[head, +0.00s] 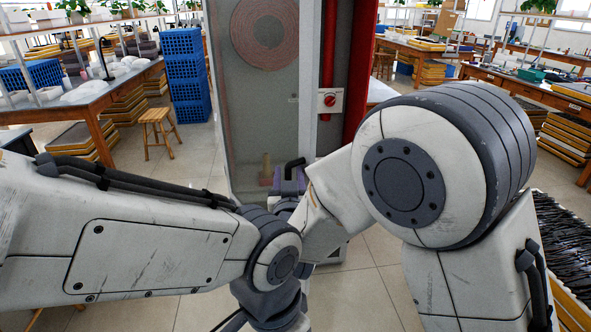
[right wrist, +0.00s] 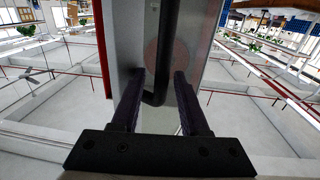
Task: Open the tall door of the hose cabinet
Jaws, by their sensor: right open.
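The hose cabinet (head: 308,60) stands ahead in the head view. Its tall glazed door (head: 262,115) has a round hose reel (head: 265,35) showing behind it and looks shut. My right gripper (head: 290,182) is small and partly hidden behind my arm, low in front of the door. In the right wrist view my right gripper (right wrist: 160,88) is open, with a dark finger on each side. A black bar handle (right wrist: 153,55) runs down between the fingers and bends at its end; it looks apart from both. Contact depth is unclear. My left gripper is not seen.
A red pipe (head: 328,45) and a valve box (head: 330,101) are at the cabinet's right side. Blue crates (head: 186,70) and a wooden stool (head: 158,128) stand to the left. Tiled floor (head: 190,165) lies open between the stool and cabinet.

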